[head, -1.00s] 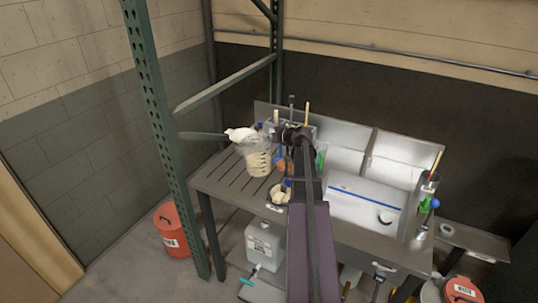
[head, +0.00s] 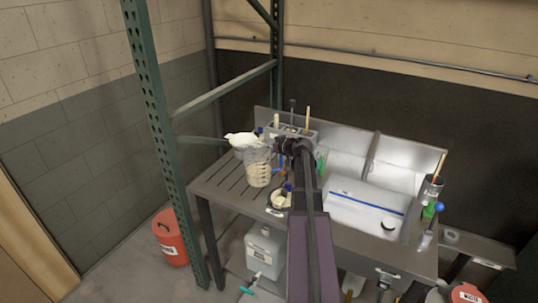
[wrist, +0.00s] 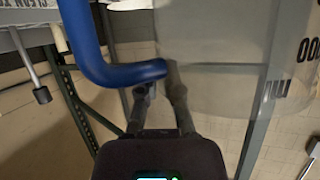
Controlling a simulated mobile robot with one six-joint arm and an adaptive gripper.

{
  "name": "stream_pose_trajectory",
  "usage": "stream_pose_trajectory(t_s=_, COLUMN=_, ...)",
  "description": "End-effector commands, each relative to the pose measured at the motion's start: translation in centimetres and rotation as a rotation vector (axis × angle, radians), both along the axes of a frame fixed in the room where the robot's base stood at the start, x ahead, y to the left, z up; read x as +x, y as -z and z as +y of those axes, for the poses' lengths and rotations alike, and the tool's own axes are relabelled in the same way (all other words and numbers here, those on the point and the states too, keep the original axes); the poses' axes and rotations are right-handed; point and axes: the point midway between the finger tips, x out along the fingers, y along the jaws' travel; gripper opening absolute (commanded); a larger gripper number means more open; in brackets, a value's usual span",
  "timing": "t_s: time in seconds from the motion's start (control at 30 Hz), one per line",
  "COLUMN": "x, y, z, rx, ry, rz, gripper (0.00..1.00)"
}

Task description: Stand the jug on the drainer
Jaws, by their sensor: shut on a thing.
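The jug (head: 258,171) is clear, with graduation marks, and looks upright at the left of my gripper (head: 279,148). It is over the grooved drainer (head: 212,187), left of the sink; I cannot tell whether its base touches. In the wrist view the jug's see-through wall (wrist: 225,60), with black marks, fills the upper right. A thick blue handle (wrist: 98,62) bends in toward that wall by the fingertips. My gripper (wrist: 160,95) is shut on the jug; the exact contact at the handle is partly hidden.
A pale, lumpy white item (head: 241,139) sits behind the jug. A grey caddy (head: 296,130) with upright tools stands at the back. A small container (head: 281,198) sits near the front edge. A green rack post (head: 160,140) rises at left. The drainer's left front is clear.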

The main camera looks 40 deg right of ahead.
Motion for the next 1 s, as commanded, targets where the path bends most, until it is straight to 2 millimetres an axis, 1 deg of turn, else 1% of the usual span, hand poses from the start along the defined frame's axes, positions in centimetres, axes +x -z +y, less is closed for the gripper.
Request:
stream_pose_trajectory(t_s=0.03, x=0.0, y=0.7, z=0.0, rx=0.002, ry=0.001, rz=-0.001, gripper=0.00)
stream_pose_trajectory(t_s=0.1, x=0.0, y=1.3, z=0.0, rx=0.002, ry=0.001, rz=-0.001, gripper=0.00)
stream_pose_trajectory(t_s=0.33, x=0.0, y=2.8, z=0.0, rx=0.002, ry=0.001, rz=-0.001, gripper=0.00)
stream_pose_trajectory(t_s=0.77, x=0.0, y=3.0, z=-0.1, rx=0.001, ry=0.002, rz=-0.001, gripper=0.00)
stream_pose_trajectory(t_s=0.93, x=-0.1, y=3.3, z=-0.1, rx=0.001, ry=0.002, rz=-0.001, gripper=0.00)
stream_pose_trajectory(t_s=1.0, x=-0.1, y=3.2, z=-0.1, rx=0.000, ry=0.001, rz=0.000, gripper=0.23)
